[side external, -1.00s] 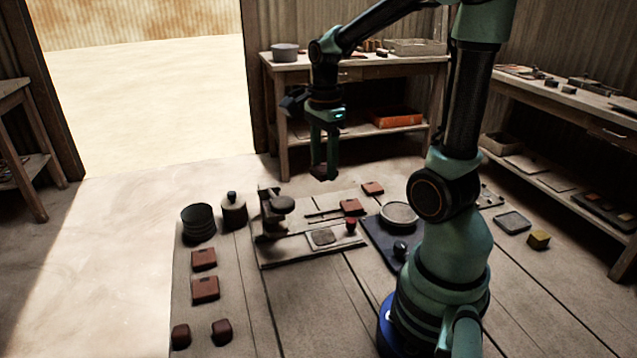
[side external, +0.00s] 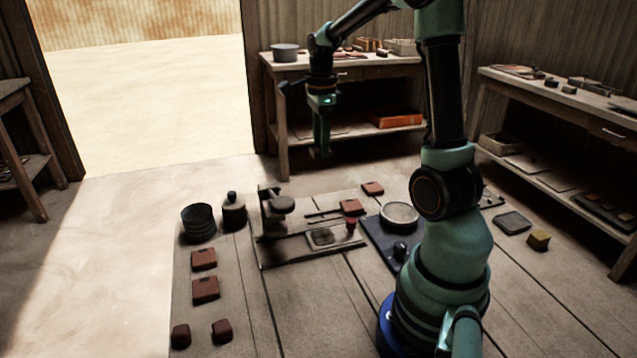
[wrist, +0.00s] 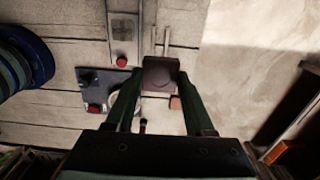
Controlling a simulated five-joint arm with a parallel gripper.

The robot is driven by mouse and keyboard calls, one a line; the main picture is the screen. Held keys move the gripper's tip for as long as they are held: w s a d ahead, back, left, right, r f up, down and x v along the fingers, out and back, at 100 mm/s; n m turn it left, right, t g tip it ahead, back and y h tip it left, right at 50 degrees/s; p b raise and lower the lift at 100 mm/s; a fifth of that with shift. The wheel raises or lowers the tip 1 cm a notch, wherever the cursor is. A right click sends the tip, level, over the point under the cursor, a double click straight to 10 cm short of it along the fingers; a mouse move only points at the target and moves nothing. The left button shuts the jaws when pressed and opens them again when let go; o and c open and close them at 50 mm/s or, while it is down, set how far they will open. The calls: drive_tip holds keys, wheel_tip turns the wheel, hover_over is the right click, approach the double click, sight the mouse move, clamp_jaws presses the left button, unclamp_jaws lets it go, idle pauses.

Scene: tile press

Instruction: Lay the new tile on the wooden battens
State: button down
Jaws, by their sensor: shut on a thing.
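My gripper (side external: 320,155) hangs in the air above the back part of the work area. In the wrist view my gripper (wrist: 161,72) is shut on a dark brown square tile (wrist: 160,76). In the side view the held tile is dark and hard to make out. Another reddish tile (side external: 373,188) lies farther back.
The press (side external: 275,218) stands in front of the battens, with a red knob (side external: 350,225) at its right. A dark pot (side external: 198,222), a jar (side external: 233,210) and several clay pieces are at left.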

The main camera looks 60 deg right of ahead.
wheel_tip(320, 180, down, 17)
drive_tip(key=shift+f, duration=0.15)
drive_tip(key=shift+f, duration=0.1)
idle(0.4)
drive_tip(key=shift+c, duration=1.3)
unclamp_jaws()
wheel_tip(320, 180, up, 12)
drive_tip(key=s+a+r+n+t, duration=0.1)
drive_tip(key=a+r+n, duration=0.3)
drive_tip(key=a+n, duration=0.3)
drive_tip(key=s+a+r+n+t, duration=0.1)
drive_tip(key=a+r+n+t, duration=0.1)
drive_tip(key=a+n, duration=0.5)
drive_tip(key=s+a+r+n+t, duration=0.1)
drive_tip(key=a+r+n+t, duration=0.1)
drive_tip(key=a+r+n, duration=0.3)
drive_tip(key=shift+s+a+r+n, duration=0.1)
drive_tip(key=shift+a+n, duration=0.45)
drive_tip(key=shift+n, duration=0.55)
drive_tip(key=shift+a+r+n, duration=0.15)
drive_tip(key=shift+a+n, duration=0.35)
drive_tip(key=shift+n, duration=0.6)
drive_tip(key=shift+s+a+r+n, duration=0.1)
drive_tip(key=shift+a+n, duration=0.45)
drive_tip(key=shift+n, duration=0.55)
drive_tip(key=shift+s+a+n+t, duration=0.2)
drive_tip(key=shift+a+n+t, duration=0.15)
drive_tip(key=shift+n, duration=0.35)
